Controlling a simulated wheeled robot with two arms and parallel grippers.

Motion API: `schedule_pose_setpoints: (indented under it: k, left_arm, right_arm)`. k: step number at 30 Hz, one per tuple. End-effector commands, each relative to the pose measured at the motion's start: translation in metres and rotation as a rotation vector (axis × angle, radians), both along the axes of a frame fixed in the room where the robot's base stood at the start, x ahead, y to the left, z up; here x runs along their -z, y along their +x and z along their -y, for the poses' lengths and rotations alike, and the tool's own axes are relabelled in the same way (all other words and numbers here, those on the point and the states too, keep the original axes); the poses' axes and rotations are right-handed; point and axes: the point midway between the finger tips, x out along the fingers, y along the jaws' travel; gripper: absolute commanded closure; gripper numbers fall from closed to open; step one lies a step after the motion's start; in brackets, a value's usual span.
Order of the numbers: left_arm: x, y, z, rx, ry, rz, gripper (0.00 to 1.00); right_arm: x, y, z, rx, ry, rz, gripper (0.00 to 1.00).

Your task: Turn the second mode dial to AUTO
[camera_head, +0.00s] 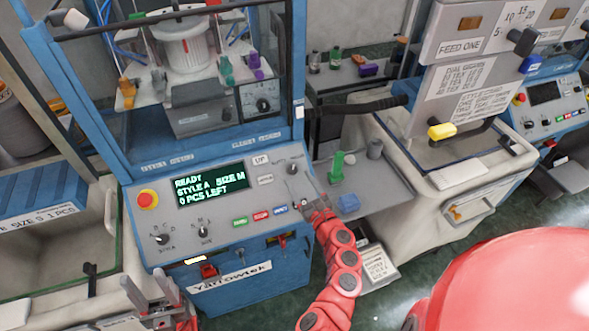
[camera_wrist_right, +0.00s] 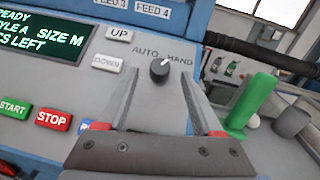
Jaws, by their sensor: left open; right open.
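The mode dial (camera_wrist_right: 159,70) is a small black knob on the grey panel, between the labels AUTO on its left and HAND on its right. Its white mark leans up and right, toward the HAND side. In the head view the dial (camera_head: 293,169) sits at the panel's upper right. My right gripper (camera_head: 302,186) is open just in front of it; in the right wrist view its fingers (camera_wrist_right: 164,82) stand on either side below the knob, with nothing between them. Contact cannot be told. My left gripper (camera_head: 150,288) is open and empty at the lower left, below the panel.
A screen (camera_head: 209,185) reads READY, STYLE A, SIZE M, 0 PCS LEFT. Near the right gripper are UP and DOWN buttons (camera_wrist_right: 107,63), a red STOP button (camera_wrist_right: 54,118) and a green post (camera_wrist_right: 254,102) on a side shelf. A black hose (camera_wrist_right: 265,57) passes at right.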

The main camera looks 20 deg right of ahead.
Motion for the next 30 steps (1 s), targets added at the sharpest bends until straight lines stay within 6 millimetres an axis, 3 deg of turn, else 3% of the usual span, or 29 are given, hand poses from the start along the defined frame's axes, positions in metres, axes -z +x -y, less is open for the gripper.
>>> schedule_pose_setpoints:
  k: [3, 9, 20, 30]
  left_arm:
    - [-0.005, 0.000, 0.000, 0.000, 0.000, 0.000, 0.50]
    - [-0.008, 0.000, 0.000, 0.000, 0.000, 0.000, 0.50]
    - [-0.008, 0.000, 0.000, 0.000, 0.000, 0.000, 0.50]
    - [-0.008, 0.000, 0.000, 0.000, 0.000, 0.000, 0.50]
  right_arm:
    - [-0.002, 0.018, -0.002, -0.001, -0.002, 0.001, 0.32]
    - [-0.001, 0.034, -0.004, -0.001, -0.003, 0.001, 0.32]
    - [0.000, 0.038, -0.004, 0.001, -0.002, -0.001, 0.32]
    - [0.000, 0.037, -0.004, 0.001, -0.002, -0.001, 0.94]
